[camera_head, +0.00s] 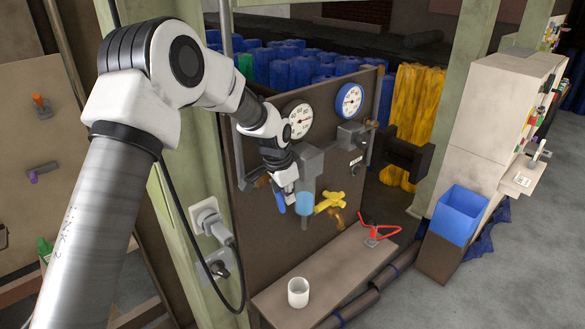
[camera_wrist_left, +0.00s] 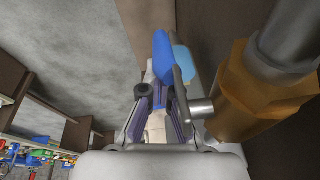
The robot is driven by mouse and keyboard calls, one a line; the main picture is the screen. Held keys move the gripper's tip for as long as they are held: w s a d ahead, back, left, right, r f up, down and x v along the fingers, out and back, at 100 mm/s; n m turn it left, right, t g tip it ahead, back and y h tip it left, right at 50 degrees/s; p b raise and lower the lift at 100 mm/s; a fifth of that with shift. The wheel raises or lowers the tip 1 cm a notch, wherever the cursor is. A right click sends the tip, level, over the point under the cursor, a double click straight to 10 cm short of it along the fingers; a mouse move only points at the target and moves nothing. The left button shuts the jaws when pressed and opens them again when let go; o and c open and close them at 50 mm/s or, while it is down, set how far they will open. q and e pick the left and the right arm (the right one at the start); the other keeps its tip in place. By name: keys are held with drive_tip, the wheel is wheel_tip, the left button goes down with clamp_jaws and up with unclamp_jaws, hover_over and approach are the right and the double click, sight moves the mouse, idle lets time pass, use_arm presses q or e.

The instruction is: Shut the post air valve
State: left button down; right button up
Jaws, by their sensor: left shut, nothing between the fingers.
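A brown panel (camera_head: 260,225) carries grey piping with a light-blue bowl (camera_head: 304,203). A blue lever (camera_head: 281,203) hangs down just left of the bowl, and a yellow handle (camera_head: 331,202) on a brass fitting sits to its right. My left gripper (camera_head: 287,187) is shut and empty, right at the blue lever. In the left wrist view the blue lever (camera_wrist_left: 163,55) lies just beyond the fingertips (camera_wrist_left: 160,95), with a large brass fitting (camera_wrist_left: 250,95) to the right. I cannot tell whether gripper and lever touch. My left wrist hides part of the piping. My right gripper is not in view.
Two round gauges (camera_head: 299,121) (camera_head: 349,100) are above the piping. A wooden bench (camera_head: 335,275) below bears a white cup (camera_head: 298,292) and a red-handled tool (camera_head: 378,233). A plug and cable (camera_head: 211,222) hang on the green post. A blue bin (camera_head: 457,215) stands right.

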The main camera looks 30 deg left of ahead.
use_arm(q)
drive_tip(key=shift+s, duration=0.1)
idle(0.7)
drive_tip(key=v, duration=1.2)
drive_tip(key=shift+a, duration=0.1)
